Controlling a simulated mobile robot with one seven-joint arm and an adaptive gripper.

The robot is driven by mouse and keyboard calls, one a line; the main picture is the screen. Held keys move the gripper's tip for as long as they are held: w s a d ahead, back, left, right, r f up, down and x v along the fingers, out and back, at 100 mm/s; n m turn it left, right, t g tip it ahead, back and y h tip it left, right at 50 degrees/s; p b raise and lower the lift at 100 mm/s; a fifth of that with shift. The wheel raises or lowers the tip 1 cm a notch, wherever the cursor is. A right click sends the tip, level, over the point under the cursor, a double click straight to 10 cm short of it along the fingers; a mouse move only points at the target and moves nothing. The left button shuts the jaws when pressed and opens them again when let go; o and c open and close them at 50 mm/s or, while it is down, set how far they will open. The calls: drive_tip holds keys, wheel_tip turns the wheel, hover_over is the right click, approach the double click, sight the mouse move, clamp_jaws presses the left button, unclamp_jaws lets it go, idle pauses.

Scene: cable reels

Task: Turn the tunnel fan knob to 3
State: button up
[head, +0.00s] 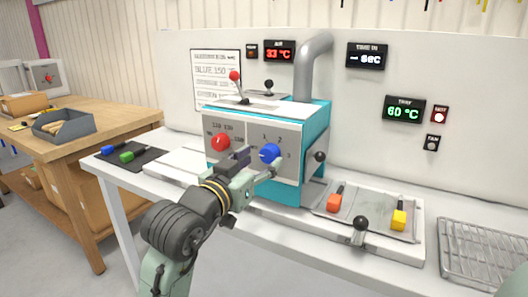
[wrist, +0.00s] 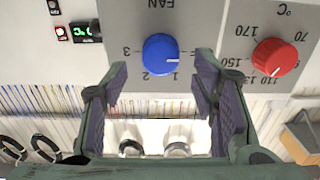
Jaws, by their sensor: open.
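The fan knob (head: 269,153) is the blue round knob on the right of the grey front panel of a teal machine (head: 315,125). In the wrist view, which is upside down, the blue knob (wrist: 160,54) sits under the word FAN with 1, 2 and 3 around it. Its white pointer line points right in that view, away from the 3 and not at the 1 or 2. My gripper (head: 256,164) is open and empty in front of the knob. In the wrist view its two fingers (wrist: 162,72) stand on either side of the knob, apart from it.
A red temperature knob (head: 221,142) sits left of the blue one; it also shows in the wrist view (wrist: 275,57). A black-balled lever (head: 319,157) stands at the machine's right side. A tray with orange and yellow pieces (head: 372,222) and a wire rack (head: 485,250) lie right.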

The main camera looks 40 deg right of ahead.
sight(267, 155)
drive_tip(key=shift+x, duration=1.5)
drive_tip(key=shift+c, duration=0.2)
drive_tip(key=c, duration=1.1)
